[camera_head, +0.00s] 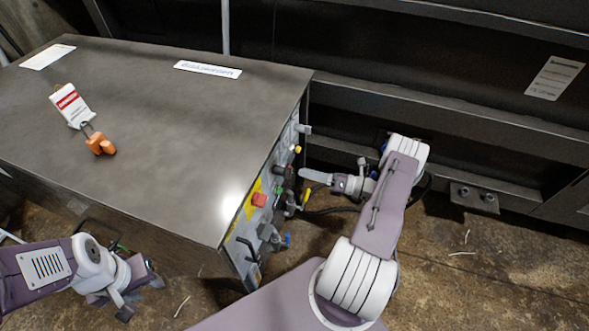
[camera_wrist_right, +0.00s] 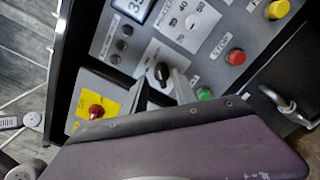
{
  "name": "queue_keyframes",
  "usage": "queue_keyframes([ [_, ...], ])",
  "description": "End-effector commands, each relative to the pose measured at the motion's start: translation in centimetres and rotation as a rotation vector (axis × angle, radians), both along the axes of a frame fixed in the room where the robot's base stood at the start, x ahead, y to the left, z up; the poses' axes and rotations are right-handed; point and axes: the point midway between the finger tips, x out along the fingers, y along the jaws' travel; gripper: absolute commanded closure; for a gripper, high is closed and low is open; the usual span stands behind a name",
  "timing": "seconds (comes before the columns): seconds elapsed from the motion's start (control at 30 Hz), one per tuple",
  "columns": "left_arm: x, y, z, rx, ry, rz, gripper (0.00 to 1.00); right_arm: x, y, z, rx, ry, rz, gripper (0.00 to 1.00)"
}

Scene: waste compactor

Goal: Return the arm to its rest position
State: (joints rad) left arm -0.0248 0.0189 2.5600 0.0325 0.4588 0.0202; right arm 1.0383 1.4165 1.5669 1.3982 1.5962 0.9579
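My right arm reaches left to the control panel (camera_head: 262,205) on the side of the metal cabinet. My right gripper (camera_head: 308,181) is beside the panel. In the right wrist view its two grey fingers (camera_wrist_right: 162,90) stand apart, close to a black knob (camera_wrist_right: 160,73); I cannot tell whether they touch it. A purple part of my arm hides the lower part of that view. My left gripper (camera_head: 138,291) hangs low at the left, in front of the cabinet, with its fingers apart and nothing visible between them.
The metal cabinet (camera_head: 165,125) fills the left, with an orange padlock (camera_head: 101,144) and a tag (camera_head: 71,105) on top. The panel has a red button (camera_wrist_right: 236,57), a green button (camera_wrist_right: 204,94) and a red knob (camera_wrist_right: 96,112). Dark machinery stands behind; floor shows at the right.

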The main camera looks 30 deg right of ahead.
Motion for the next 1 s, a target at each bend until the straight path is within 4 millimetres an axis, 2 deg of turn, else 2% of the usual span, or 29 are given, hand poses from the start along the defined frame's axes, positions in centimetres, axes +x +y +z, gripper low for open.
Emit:
queue_keyframes([
  [0.1, 0.0, 0.0, 0.0, 0.000, 0.000, 0.000, 0.61, -1.4, -1.2, 0.0, 0.000, -0.001, -0.002, 0.66],
  [0.2, 0.0, 0.0, 0.0, 0.000, 0.000, 0.000, 0.61, -1.9, -1.6, 0.0, 0.001, 0.000, -0.001, 0.66],
  [0.73, 0.0, 0.0, 0.0, 0.000, 0.000, 0.000, 0.61, -1.9, -1.4, 0.1, -0.007, 0.001, 0.010, 0.66],
  [0.77, 0.0, 0.0, 0.0, 0.000, 0.000, 0.000, 0.61, -1.8, -1.0, 0.2, -0.023, 0.003, 0.029, 0.66],
  [0.87, 0.0, 0.0, 0.0, 0.000, 0.000, 0.000, 0.61, -1.8, 3.0, 1.0, -0.175, 0.008, 0.206, 0.66],
  [0.93, 0.0, 0.0, 0.1, 0.000, 0.000, 0.000, 0.61, -2.9, 7.6, 1.8, -0.374, -0.016, 0.438, 0.66],
  [1.0, 0.0, 0.0, 0.0, 0.000, 0.000, 0.000, 0.61, -5.5, 11.8, 2.4, -0.621, -0.092, 0.727, 0.66],
])
